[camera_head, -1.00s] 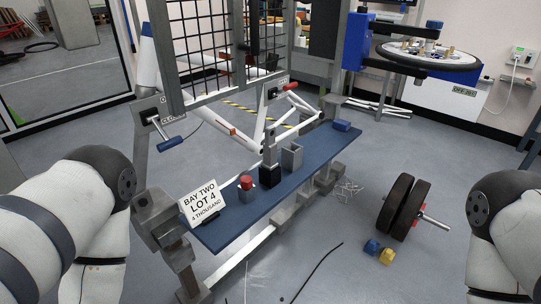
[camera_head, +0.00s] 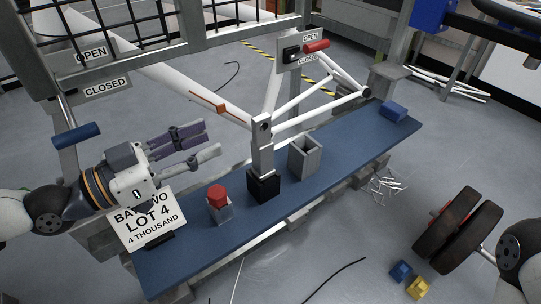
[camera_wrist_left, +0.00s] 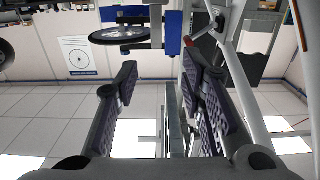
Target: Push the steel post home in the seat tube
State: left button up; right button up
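A grey steel post (camera_head: 262,159) stands upright in the head view, its lower end at a black block (camera_head: 264,186) on the blue bench (camera_head: 326,172). Its upper end meets the joint of the white bicycle frame (camera_head: 285,107); I cannot tell how deep it sits in any tube. My left gripper (camera_head: 212,141) is left of the post, above the lot sign, fingers pointing right. The wrist view (camera_wrist_left: 165,105) shows its two dark padded fingers apart with nothing held between them. My right gripper is out of view; only my right arm shows at the right edge.
A red-capped block (camera_head: 217,202), a grey open-topped box (camera_head: 304,158) and a blue block (camera_head: 394,111) stand on the bench. The lot sign (camera_head: 146,217) is at its left end. A mesh guard with handles (camera_head: 77,136) rises behind.

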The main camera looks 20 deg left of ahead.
aim_at(256, 123)
pick_arm(q)
jog(key=b+x, duration=0.2)
jog(key=x, duration=0.8)
jog(key=shift+s+d, duration=0.2)
grip_shut()
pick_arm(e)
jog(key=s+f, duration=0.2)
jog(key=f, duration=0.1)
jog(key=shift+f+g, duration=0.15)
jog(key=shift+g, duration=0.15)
